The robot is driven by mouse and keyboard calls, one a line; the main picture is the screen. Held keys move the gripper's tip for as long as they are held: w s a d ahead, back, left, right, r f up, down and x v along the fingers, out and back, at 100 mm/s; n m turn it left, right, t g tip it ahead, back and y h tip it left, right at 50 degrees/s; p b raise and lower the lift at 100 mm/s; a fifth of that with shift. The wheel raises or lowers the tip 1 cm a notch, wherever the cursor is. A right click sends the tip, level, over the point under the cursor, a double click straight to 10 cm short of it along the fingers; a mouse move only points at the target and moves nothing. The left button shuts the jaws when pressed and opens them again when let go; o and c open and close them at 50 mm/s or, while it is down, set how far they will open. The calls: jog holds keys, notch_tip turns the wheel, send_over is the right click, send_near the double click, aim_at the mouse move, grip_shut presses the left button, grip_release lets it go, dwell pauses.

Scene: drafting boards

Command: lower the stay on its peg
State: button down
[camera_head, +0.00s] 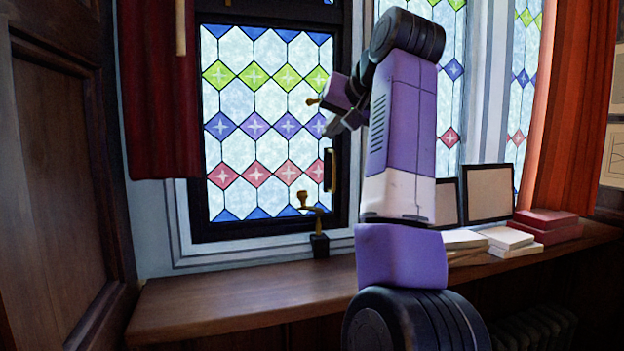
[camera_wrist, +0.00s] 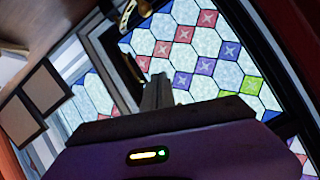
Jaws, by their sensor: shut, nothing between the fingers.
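The stay (camera_head: 312,210) looks like a short brass bar with a round knob, low at the window's right side. Its knob end is raised to the left. A brass peg (camera_head: 318,225) stands below it on a small dark block (camera_head: 319,244) on the sill. I cannot tell whether stay and peg touch. In the wrist view a brass piece (camera_wrist: 128,13), probably the stay, shows at the top edge. My gripper (camera_head: 331,129) is shut and empty, well above the stay, in front of the window's right edge. Its fingers (camera_wrist: 157,92) show closed together in the wrist view.
The stained-glass window (camera_head: 240,105) has a dark frame with an upright brass handle (camera_head: 330,170) on its right side. Books (camera_head: 510,240), red boxes (camera_head: 546,222) and framed panels (camera_head: 488,192) stand on the right. The wooden sill (camera_head: 240,297) is clear at left.

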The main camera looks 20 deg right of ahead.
jog(key=shift+s+a+f+g, duration=0.15)
jog(key=shift+s+f+g, duration=0.2)
jog(key=shift+f, duration=0.25)
jog(key=shift+s+a+f+g, duration=0.15)
jog(key=shift+s+f+g, duration=0.15)
jog(key=shift+f, duration=0.25)
jog(key=p+x, duration=0.1)
jog(key=x, duration=0.2)
jog(key=f+p+x, duration=0.1)
jog(key=p+x, duration=0.1)
jog(key=x, duration=0.2)
jog(key=s+a+p+x, duration=0.1)
jog(key=x, duration=0.2)
jog(key=shift+w+a+f+p, duration=0.1)
jog(key=shift+w+f+p, duration=0.1)
jog(key=shift+f+p, duration=0.2)
jog(key=shift+s+a+f, duration=0.15)
jog(key=shift+f, duration=0.25)
jog(key=shift+s+a+f, duration=0.1)
jog(key=shift+s+f, duration=0.05)
jog(key=shift+f, duration=0.25)
